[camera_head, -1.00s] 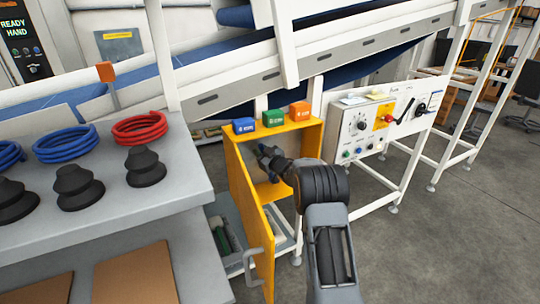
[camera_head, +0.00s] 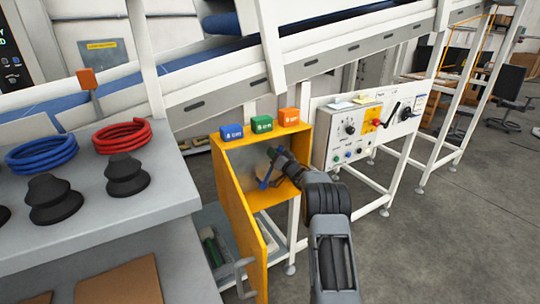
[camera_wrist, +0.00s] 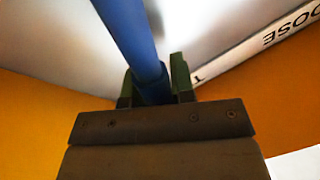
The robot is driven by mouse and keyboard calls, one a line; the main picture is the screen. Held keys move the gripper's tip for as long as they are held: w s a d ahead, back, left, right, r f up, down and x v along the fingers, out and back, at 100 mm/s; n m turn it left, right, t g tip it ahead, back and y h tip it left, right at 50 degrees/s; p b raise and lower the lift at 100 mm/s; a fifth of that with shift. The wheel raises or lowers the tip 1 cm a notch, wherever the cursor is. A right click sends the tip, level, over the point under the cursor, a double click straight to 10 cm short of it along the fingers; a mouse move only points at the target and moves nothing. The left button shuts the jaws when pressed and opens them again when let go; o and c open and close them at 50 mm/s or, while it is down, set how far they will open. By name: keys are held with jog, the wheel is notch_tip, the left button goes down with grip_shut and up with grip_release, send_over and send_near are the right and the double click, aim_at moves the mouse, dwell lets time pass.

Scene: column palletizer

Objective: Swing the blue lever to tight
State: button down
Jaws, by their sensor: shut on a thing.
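The blue lever (camera_head: 265,181) is inside the open yellow cabinet (camera_head: 306,150), in front of its grey back panel. In the wrist view the blue lever (camera_wrist: 128,30) runs from the top edge down between the green-padded fingers. My gripper (camera_wrist: 154,82) is shut on it, one finger on each side. A white label strip (camera_wrist: 262,48) beside it shows upside-down letters "OOSE" at the right and a "T" near the right finger. In the head view my arm reaches into the cabinet from the front right; my wrist hides part of the inside.
Blue (camera_head: 231,132), green (camera_head: 262,124) and orange (camera_head: 289,117) blocks sit on the cabinet top. The yellow door (camera_head: 238,225) stands open at the left. A control box (camera_head: 350,135) stands at the right. A grey table (camera_head: 165,205) with coils and black cups is at the left.

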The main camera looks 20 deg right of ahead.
jog(key=shift+d+f+m, duration=0.2)
jog(key=shift+d+m, duration=0.1)
jog(key=shift+m, duration=0.1)
jog(key=c, duration=1)
grip_release()
jog(key=shift+d, duration=0.1)
jog(key=shift+o, duration=0.2)
jog(key=b+v, duration=0.3)
jog(key=v, duration=1)
jog(key=shift+s+f, duration=0.15)
jog(key=shift+s, duration=0.2)
